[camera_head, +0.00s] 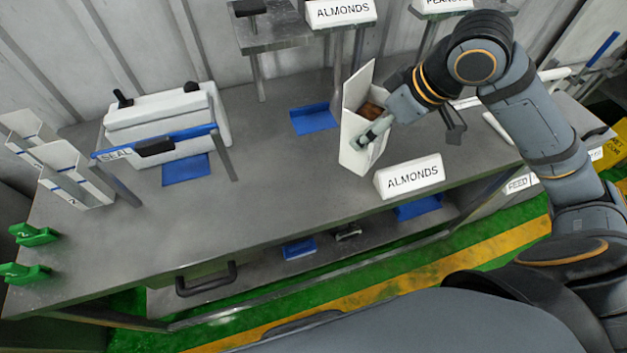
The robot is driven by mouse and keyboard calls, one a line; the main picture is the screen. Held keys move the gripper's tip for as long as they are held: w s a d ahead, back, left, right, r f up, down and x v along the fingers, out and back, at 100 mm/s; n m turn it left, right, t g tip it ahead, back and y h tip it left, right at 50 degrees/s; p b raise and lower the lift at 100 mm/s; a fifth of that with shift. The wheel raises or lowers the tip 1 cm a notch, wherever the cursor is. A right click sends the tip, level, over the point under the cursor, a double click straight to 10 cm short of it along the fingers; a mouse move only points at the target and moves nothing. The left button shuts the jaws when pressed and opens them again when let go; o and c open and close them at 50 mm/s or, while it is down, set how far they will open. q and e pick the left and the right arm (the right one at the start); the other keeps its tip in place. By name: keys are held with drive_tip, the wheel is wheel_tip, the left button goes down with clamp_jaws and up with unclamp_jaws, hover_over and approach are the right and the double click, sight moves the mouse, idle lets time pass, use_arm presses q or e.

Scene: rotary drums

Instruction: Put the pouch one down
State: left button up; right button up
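A white open-topped pouch (353,148) is upright at the middle of the table, with brown contents showing inside. No number on it is readable, so I cannot confirm it is pouch one. My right gripper (372,132) reaches in from the right with its fingers at the pouch's side wall and looks shut on it. Part of the far finger is hidden by the pouch. I cannot tell whether the pouch's base touches the table. My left gripper is not in view.
An ALMONDS sign (410,177) stands just right of the pouch. A blue mat (313,119) lies behind it. A white sealing machine (160,112), other white pouches (75,172) and green clips (33,235) are at the left. The grey table (265,195) is clear left of the pouch.

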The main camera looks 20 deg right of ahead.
sight(383, 142)
use_arm(q)
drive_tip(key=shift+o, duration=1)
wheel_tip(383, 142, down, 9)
drive_tip(key=b, duration=0.5)
use_arm(e)
drive_tip(key=d+f+m, duration=0.1)
drive_tip(key=s+d+f+m+h, duration=0.1)
drive_tip(key=d+f+m, duration=0.1)
drive_tip(key=shift+d+f+m+t+h, duration=0.1)
drive_tip(key=shift+f+m+t+h, duration=0.2)
drive_tip(key=shift+t, duration=0.1)
drive_tip(key=s+d+m+h+b, duration=0.1)
drive_tip(key=m+b, duration=0.1)
drive_tip(key=b, duration=0.1)
drive_tip(key=shift+s, duration=0.1)
use_arm(q)
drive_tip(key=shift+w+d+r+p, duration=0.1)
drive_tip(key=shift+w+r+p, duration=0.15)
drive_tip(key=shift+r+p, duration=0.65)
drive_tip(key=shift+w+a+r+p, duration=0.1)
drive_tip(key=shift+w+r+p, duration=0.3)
drive_tip(key=shift+p, duration=0.85)
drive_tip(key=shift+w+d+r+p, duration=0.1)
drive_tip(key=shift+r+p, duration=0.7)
drive_tip(key=shift+p, duration=0.3)
use_arm(e)
drive_tip(key=w+d+f+m, duration=0.1)
drive_tip(key=w+d+f, duration=0.4)
drive_tip(key=w+f, duration=0.7)
drive_tip(key=shift+w+f, duration=0.3)
